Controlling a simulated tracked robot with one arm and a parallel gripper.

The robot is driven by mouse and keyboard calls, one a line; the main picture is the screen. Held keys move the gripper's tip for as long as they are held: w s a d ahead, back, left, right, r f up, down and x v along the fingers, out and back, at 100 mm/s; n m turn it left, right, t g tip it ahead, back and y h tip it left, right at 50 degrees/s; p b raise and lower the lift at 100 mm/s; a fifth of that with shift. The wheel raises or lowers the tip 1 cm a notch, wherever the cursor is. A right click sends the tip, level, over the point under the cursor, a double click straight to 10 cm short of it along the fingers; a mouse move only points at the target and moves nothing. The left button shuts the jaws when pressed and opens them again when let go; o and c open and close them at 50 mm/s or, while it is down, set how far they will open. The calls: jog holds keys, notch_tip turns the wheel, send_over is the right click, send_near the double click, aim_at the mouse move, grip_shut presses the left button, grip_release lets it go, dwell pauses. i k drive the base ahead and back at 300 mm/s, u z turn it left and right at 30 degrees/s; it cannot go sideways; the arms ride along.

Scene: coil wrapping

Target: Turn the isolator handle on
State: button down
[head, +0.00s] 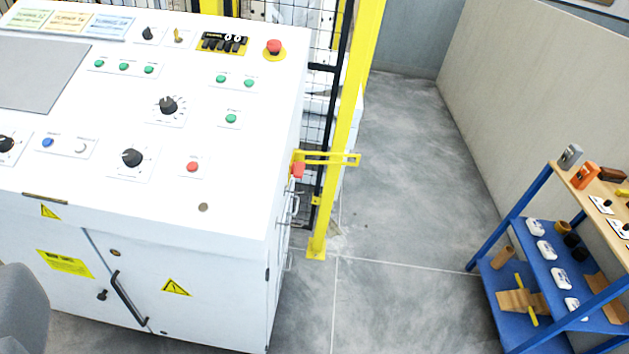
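A small red handle (298,170), which looks like the isolator handle, sits high on the right side of the white control console (235,225). A yellow bracket (335,157) sticks out to the right just above and beside it. The handle is seen nearly edge-on and small, so I cannot tell whether it stands at on or off. My gripper is not in view, and nothing is touching the handle.
A yellow post (345,130) with black mesh fencing stands close behind the handle. Grey floor (410,200) is clear to the right. A blue-framed shelf (548,265) with boxes and tools stands at the far right. A grey rounded shape (20,312) is at the lower left.

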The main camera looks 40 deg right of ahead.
aim_at(297, 168)
jog(key=z, duration=1.05)
jog(key=i, duration=0.5)
jog(key=u, duration=2.85)
jog(key=i, duration=1.15)
